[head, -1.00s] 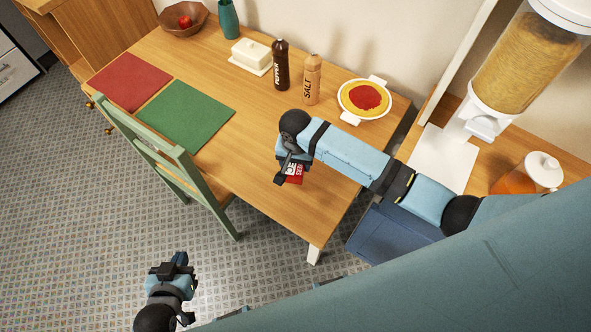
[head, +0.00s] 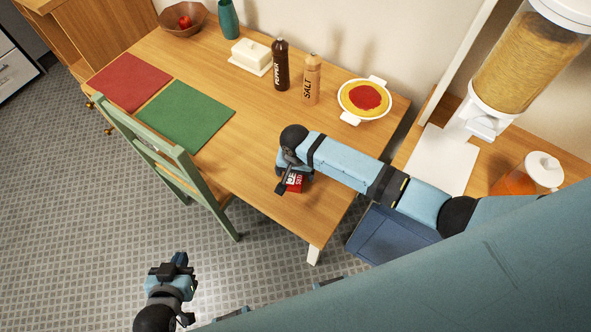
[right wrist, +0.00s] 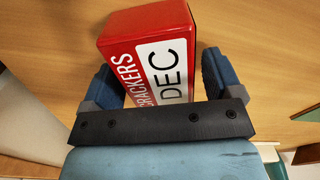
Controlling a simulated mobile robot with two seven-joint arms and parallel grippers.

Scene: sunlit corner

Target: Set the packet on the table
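The packet is a red box with a white label. In the head view the packet (head: 295,184) is at the table's near right part, partly hidden by my right gripper (head: 292,179). In the right wrist view the packet (right wrist: 150,48) shows "CRACKERS" and "DEC" and stands between the fingers of my right gripper (right wrist: 158,70). The fingers are apart, with a narrow gap beside the packet. The packet appears to rest on the wooden table (head: 245,150); its base is hidden. My left gripper (head: 178,262) is over the floor, away from the table; its fingers are unclear.
A dish of food (head: 364,99), a salt bottle (head: 312,82), a pepper bottle (head: 281,66) and a butter dish (head: 250,56) stand towards the wall. Green (head: 186,116) and red (head: 131,82) mats lie left. A green chair (head: 160,150) stands at the near edge.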

